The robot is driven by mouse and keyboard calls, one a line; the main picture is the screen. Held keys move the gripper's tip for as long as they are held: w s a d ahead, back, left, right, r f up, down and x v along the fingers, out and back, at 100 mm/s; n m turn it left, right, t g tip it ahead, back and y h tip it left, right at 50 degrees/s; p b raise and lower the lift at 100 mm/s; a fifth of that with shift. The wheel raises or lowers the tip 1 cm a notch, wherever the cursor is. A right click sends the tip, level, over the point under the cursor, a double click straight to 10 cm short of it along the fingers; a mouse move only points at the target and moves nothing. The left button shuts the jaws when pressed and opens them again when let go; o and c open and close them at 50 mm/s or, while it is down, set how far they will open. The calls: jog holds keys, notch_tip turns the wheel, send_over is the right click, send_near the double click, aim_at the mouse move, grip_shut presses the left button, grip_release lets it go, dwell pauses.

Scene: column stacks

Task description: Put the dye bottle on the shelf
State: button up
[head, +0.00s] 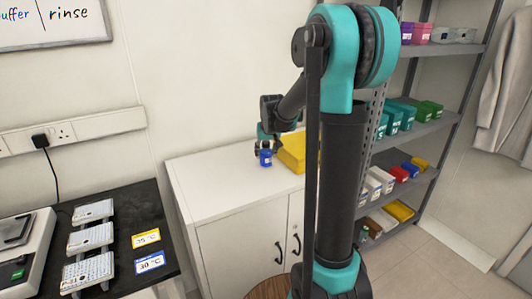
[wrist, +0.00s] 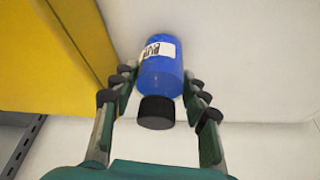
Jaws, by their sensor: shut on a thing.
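The dye bottle (wrist: 165,72) is blue with a black cap and a white label. In the wrist view it sits between the two fingers of my gripper (wrist: 160,85), which is shut on it. In the head view the bottle (head: 265,157) shows small below my gripper (head: 265,146), over the white cabinet top. I cannot tell whether it touches the cabinet top. The grey shelf (head: 432,125) stands at the right, with several levels of boxes. My arm hides part of its left side.
A yellow box (head: 292,150) is on the white cabinet (head: 215,169), right beside the bottle; it also fills the left of the wrist view (wrist: 50,50). The cabinet top left of the bottle is clear. A black bench (head: 120,215) with racks and a scale stands at the left.

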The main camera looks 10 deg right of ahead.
jog(key=o, duration=1.3)
jog(key=shift+c, duration=0.2)
